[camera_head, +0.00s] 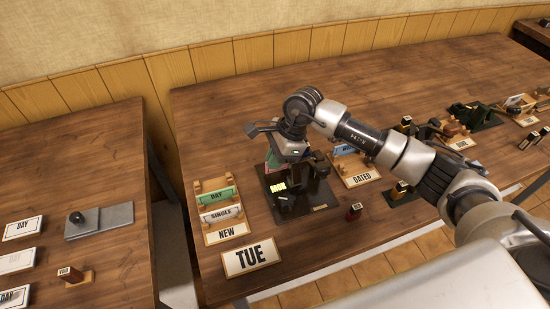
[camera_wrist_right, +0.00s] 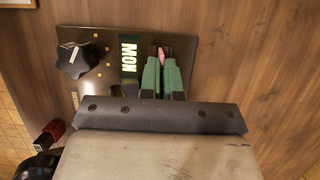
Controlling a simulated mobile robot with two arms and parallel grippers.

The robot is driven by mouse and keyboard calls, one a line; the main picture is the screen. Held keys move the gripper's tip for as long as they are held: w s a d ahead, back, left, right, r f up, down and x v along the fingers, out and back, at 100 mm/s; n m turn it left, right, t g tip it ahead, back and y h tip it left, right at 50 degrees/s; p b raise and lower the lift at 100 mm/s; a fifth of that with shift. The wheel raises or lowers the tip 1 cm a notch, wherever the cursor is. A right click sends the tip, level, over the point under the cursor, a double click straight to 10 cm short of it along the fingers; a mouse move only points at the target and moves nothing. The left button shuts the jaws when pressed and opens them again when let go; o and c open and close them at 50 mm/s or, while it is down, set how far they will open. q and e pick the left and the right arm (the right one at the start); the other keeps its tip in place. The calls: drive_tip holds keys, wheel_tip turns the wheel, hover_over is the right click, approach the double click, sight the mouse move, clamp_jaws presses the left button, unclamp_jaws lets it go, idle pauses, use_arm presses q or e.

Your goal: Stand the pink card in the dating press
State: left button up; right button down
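My right gripper (camera_head: 274,158) is low over the dating press (camera_head: 298,188), at its far-left side. In the right wrist view its green fingers (camera_wrist_right: 161,70) are close together with the pink card (camera_wrist_right: 161,53) between them, seen nearly edge-on. The card is over the press's dark base plate, near its edge; I cannot tell whether it touches the press. The press has a black knob and a green-and-white label reading MON. A white sign (camera_head: 250,257) in front reads TUE. My left gripper is not in view.
Left of the press, the NEW rack (camera_head: 226,234) holds a green DAY card and a white SINGLE card. The DATED rack (camera_head: 362,179) is on the right, holding a blue card. A small dark red stamp (camera_head: 354,212) stands near the front. Table behind is clear.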

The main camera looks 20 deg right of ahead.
drive_tip(key=c, duration=1.4)
unclamp_jaws()
drive_tip(key=shift+o, duration=0.7)
drive_tip(key=shift+w+f, duration=0.1)
drive_tip(key=shift+o, duration=0.3)
drive_tip(key=shift+f, duration=0.1)
